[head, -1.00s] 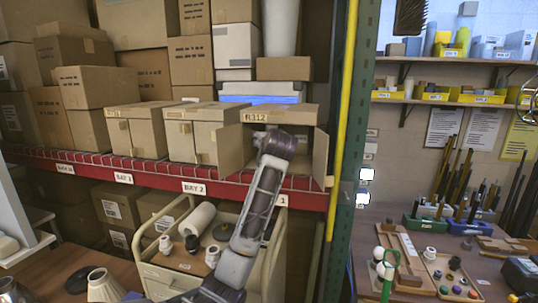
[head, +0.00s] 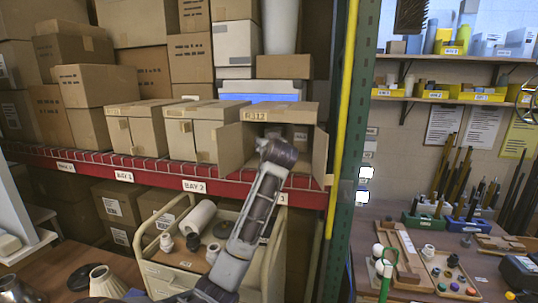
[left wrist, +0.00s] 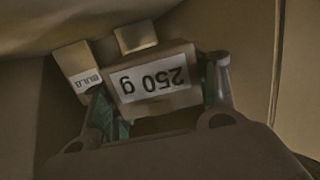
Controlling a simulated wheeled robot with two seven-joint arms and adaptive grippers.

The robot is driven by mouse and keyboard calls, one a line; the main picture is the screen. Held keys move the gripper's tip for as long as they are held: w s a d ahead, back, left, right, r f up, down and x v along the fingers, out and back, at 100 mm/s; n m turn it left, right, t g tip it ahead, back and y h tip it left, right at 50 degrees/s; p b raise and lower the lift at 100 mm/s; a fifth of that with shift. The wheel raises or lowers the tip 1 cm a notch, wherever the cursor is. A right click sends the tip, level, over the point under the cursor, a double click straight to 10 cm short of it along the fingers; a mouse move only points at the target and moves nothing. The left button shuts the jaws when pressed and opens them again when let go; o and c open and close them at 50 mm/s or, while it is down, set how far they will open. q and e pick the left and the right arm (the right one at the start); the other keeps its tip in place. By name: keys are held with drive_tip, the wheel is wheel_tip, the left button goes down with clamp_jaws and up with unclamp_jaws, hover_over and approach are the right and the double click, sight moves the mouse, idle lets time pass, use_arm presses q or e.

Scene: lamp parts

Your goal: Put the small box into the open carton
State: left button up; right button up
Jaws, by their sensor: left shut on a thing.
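The open carton (head: 233,145), marked R312, stands on the red-edged shelf with its front open and a flap swung out at the right. My left arm reaches into its opening, and the gripper itself is hidden there in the head view. In the left wrist view my left gripper (left wrist: 160,101) is shut on the small box (left wrist: 153,82), which carries a white "250 g" label, upside down in the picture. A box labelled BULB (left wrist: 84,77) is close at its left, and another small box (left wrist: 136,37) is behind it. I cannot tell whether the held box touches the carton floor.
Closed cartons (head: 192,138) stand left of the open one. A green post (head: 345,150) and yellow pole (head: 342,120) rise just to its right. Below the shelf is a cart (head: 180,275) with white parts. A workbench (head: 440,222) with trays is at the right.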

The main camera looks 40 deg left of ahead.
use_arm(q)
drive_tip(key=shift+f, duration=1.35)
drive_tip(key=shift+w+a+f+p, duration=0.1)
drive_tip(key=shift+a+f+p, duration=0.05)
drive_tip(key=shift+f+p, duration=0.35)
drive_tip(key=shift+f, duration=0.2)
drive_tip(key=o, duration=1.2)
drive_tip(key=shift+r, duration=0.2)
